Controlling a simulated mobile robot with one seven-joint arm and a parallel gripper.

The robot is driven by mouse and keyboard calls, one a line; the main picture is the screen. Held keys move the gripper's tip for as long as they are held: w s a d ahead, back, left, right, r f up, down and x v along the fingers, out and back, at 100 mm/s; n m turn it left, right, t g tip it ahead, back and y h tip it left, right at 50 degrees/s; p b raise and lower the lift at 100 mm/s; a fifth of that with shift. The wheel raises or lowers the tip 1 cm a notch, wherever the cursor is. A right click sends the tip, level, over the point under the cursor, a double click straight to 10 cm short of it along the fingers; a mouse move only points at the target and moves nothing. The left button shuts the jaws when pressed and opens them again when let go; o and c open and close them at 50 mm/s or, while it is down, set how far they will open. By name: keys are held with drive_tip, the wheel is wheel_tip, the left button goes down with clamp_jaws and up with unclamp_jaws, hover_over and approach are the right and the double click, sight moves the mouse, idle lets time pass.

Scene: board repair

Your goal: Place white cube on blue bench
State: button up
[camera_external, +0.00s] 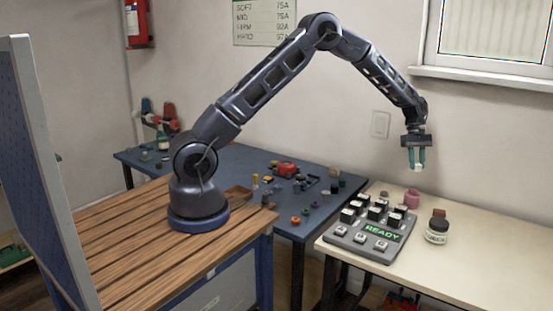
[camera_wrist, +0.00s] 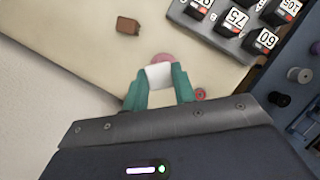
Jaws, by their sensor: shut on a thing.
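My gripper (camera_external: 416,158) is raised above the back of the cream table at the right, with its green fingers pointing down. It is shut on the white cube (camera_wrist: 159,76), which shows between the fingertips in the wrist view; in the external view the cube (camera_external: 418,167) is a small pale spot at the tips. The blue bench (camera_external: 240,168) stands to the left of the cream table, behind the wooden bench. Its top holds many small parts. The cube is well off to the right of the blue bench and touches no surface.
A grey tray (camera_external: 358,236) with several black weights and a READY display sits on the cream table (camera_external: 470,255). A red item (camera_external: 286,168) lies on the blue bench.

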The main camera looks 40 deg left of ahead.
drive_tip(key=w+a+f+m+g+y, duration=0.15)
drive_tip(key=a+m, duration=0.55)
drive_tip(key=a, duration=3.2)
drive_tip(key=w+a+f+m+y, duration=0.1)
drive_tip(key=w+a+f, duration=0.1)
drive_tip(key=a+f, duration=0.5)
drive_tip(key=shift+w+a+f, duration=0.25)
drive_tip(key=shift+w+a, duration=0.1)
drive_tip(key=shift+a, duration=1.85)
drive_tip(key=shift+t, duration=0.25)
wheel_tip(320, 180, up, 13)
drive_tip(key=m+t+y, duration=0.4)
drive_tip(key=m+y, duration=0.1)
drive_tip(key=m, duration=1.3)
hover_over(233, 171)
drive_tip(key=d, duration=0.2)
drive_tip(key=f, duration=1.9)
drive_tip(key=shift+w+a+f, duration=0.15)
drive_tip(key=shift+a+f, duration=0.05)
